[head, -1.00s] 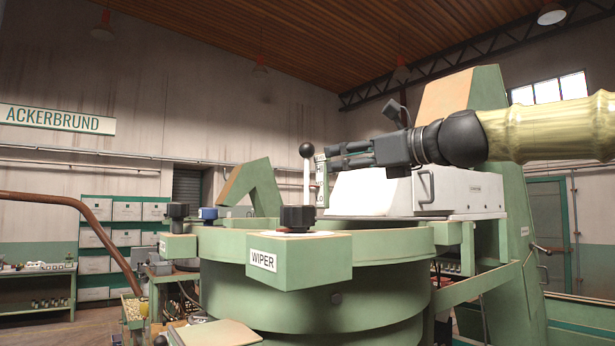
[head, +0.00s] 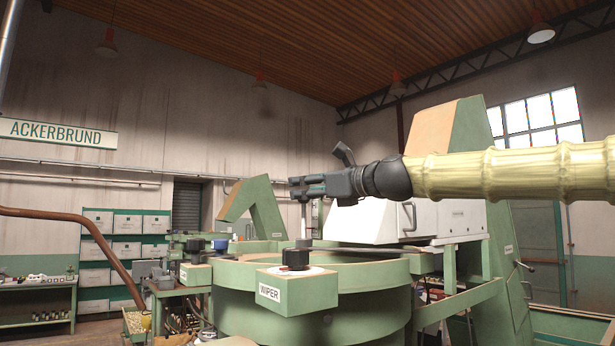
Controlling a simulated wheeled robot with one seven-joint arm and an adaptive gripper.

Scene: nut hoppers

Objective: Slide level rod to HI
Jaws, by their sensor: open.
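My gripper (head: 298,188) is open and reaches left, level, above the back of the green hopper bowl (head: 318,312). Its dark fingertips are over the top of the level rod (head: 303,218), a thin pale upright rod. The rod's black ball knob is not distinguishable against the fingers, and I cannot tell if they touch it. A narrow upright plate (head: 317,217) stands just right of the rod. No HI mark is readable.
A green block labelled WIPER (head: 283,290) with a black knob (head: 296,259) is on the bowl's near rim. A white box (head: 385,220) stands behind, right. A bent green chute (head: 252,204) rises at back left. A brown pipe (head: 80,215) is far left.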

